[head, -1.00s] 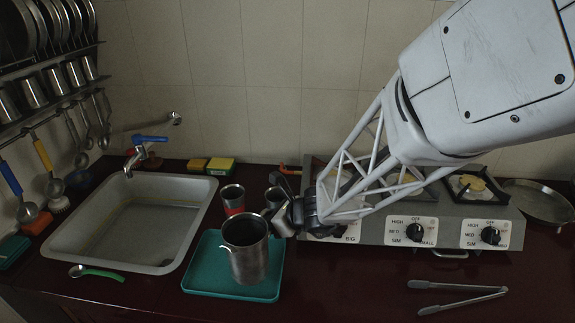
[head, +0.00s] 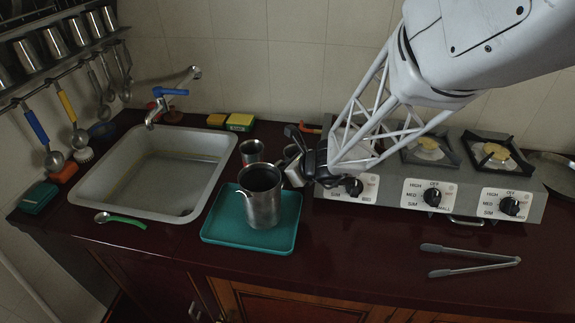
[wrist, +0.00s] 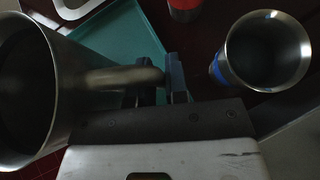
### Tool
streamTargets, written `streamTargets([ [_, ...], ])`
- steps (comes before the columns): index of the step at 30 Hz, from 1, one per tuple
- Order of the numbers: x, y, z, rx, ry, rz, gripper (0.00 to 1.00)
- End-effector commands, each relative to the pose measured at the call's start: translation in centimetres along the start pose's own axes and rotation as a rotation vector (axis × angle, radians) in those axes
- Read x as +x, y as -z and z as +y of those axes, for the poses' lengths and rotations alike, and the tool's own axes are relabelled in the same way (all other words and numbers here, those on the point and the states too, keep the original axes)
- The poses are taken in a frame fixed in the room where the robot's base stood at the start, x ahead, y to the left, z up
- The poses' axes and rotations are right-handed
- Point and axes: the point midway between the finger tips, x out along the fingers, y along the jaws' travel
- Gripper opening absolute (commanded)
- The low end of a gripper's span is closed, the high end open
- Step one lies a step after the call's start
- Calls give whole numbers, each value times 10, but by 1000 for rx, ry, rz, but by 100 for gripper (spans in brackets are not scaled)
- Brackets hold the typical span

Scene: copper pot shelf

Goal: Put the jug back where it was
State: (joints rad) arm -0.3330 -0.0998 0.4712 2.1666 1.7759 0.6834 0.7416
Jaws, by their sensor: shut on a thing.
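The steel jug (head: 262,197) is upright at the teal tray (head: 219,236), over its middle in the head view. I cannot tell whether its base touches the tray. My gripper (head: 304,158) is to the right of the jug, at its handle side. In the wrist view the jug (wrist: 28,95) fills the left side, and my gripper (wrist: 165,82) is shut on its handle (wrist: 118,77). The far part of the handle is hidden between the fingers.
The sink (head: 100,187) is left and the stove (head: 400,190) right. Tongs (head: 470,258) lie on the right front counter.

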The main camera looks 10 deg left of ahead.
Motion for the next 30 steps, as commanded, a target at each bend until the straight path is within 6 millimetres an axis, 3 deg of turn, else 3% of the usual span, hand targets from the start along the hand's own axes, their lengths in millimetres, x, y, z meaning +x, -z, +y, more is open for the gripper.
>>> streamTargets([
  [6,11,16,0,1,0,0,0],
  [21,14,20,0,0,0,-1,0],
  [22,14,20,0,0,0,0,19],
  [26,14,20,0,0,0,0,39],
  [30,14,20,0,0,0,0,40],
])
